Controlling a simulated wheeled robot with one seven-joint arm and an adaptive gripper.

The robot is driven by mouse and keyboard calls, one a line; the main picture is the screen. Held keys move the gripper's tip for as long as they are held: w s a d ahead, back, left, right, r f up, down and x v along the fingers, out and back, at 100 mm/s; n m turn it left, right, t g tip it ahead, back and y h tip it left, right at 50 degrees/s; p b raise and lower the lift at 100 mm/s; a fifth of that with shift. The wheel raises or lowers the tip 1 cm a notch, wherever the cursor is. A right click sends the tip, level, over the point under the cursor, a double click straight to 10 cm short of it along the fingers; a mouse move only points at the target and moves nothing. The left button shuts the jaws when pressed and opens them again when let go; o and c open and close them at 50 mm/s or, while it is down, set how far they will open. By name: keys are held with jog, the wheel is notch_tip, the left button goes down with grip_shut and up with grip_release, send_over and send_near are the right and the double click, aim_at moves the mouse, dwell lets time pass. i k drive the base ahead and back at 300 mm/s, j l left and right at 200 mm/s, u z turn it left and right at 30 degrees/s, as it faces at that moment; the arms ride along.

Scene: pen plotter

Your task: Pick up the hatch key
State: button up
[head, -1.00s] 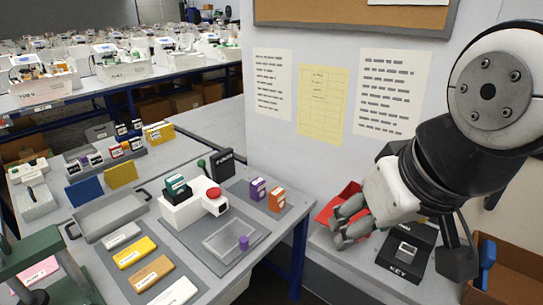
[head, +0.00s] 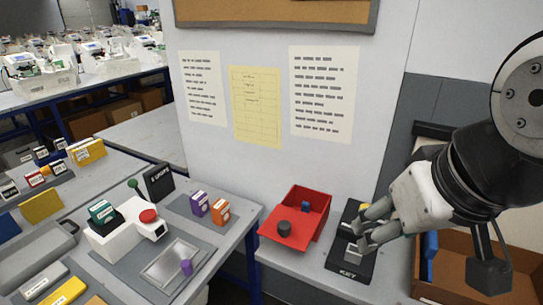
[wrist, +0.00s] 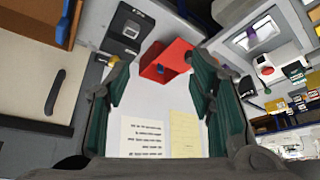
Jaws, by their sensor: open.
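A black plate marked KEY (head: 346,274) lies on the grey counter, partly covered by my gripper in the head view. In the wrist view the black plate (wrist: 117,42) is clear at the upper left, with a small grey square piece (wrist: 131,28) on it. This piece may be the hatch key; I cannot tell for sure. A small yellow piece (head: 365,206) shows at the plate's far end. My gripper (head: 358,231) is open and empty, its fingers in front of the plate in the head view. In the wrist view its fingers (wrist: 160,85) are wide apart.
A red open bin (head: 275,238) with a dark round item stands left of the plate. A brown box (head: 455,262) is at the right. A white wall with posted sheets (head: 325,95) rises behind. A cluttered workbench (head: 225,222) stands left, across a gap.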

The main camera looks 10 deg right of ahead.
aim_at(304, 207)
jog(key=i+j+z, duration=0.2)
jog(key=j+z, duration=0.15)
jog(key=i+j+z, duration=0.15)
jog(key=j+z, duration=0.2)
jog(key=i+j+z, duration=0.1)
jog(key=j+z, duration=0.25)
